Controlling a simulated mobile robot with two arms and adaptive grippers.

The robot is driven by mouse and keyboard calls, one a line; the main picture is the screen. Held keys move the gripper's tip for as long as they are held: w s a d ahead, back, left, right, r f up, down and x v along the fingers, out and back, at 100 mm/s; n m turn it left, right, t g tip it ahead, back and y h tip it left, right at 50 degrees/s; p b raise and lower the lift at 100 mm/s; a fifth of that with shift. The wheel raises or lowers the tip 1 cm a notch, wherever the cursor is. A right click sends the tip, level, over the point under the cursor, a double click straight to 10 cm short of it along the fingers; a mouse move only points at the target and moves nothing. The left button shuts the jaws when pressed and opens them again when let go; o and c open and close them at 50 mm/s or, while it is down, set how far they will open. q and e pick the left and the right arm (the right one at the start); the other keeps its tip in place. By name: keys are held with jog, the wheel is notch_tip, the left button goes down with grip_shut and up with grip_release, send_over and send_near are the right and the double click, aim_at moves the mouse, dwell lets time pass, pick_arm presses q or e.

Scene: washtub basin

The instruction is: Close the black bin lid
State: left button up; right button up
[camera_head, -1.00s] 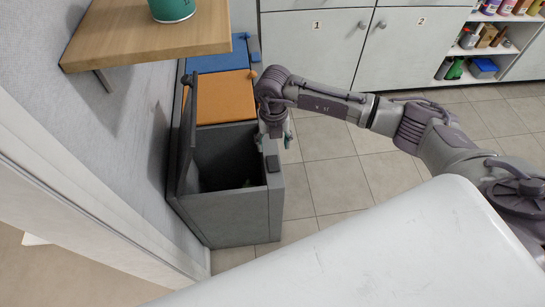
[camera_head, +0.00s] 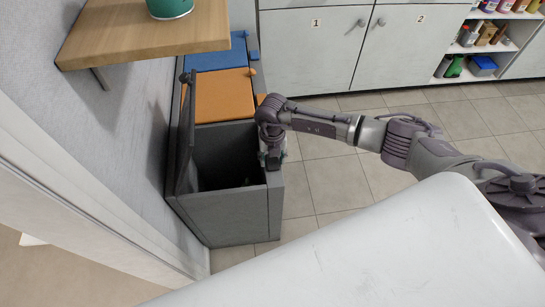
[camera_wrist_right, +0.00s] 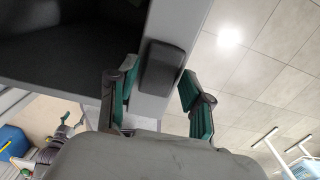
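The black bin (camera_head: 236,218) is a dark grey box beside the wall at left in the head view. Its lid (camera_head: 184,140) stands upright, open, on the wall side, and the dark inside shows. My right gripper (camera_head: 272,158) is at the bin's right rim, pointing down. In the right wrist view its green-padded fingers (camera_wrist_right: 160,92) are apart, on either side of a dark block (camera_wrist_right: 162,68) on the rim; contact is not clear. My left gripper is not in the head view; a small purple-grey arm shape at lower left of the wrist view may be my left arm.
An orange-lidded bin (camera_head: 222,96) and a blue-lidded bin (camera_head: 222,56) stand behind the black one, both closed. A wooden shelf (camera_head: 140,38) overhangs at upper left. White cabinets (camera_head: 310,55) line the back. Tiled floor (camera_head: 340,185) lies free right of the bins.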

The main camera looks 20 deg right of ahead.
aim_at(273, 161)
grip_shut()
jog(key=shift+f, duration=0.1)
jog(key=shift+o, duration=2.3)
grip_release()
notch_tip(273, 161, up, 12)
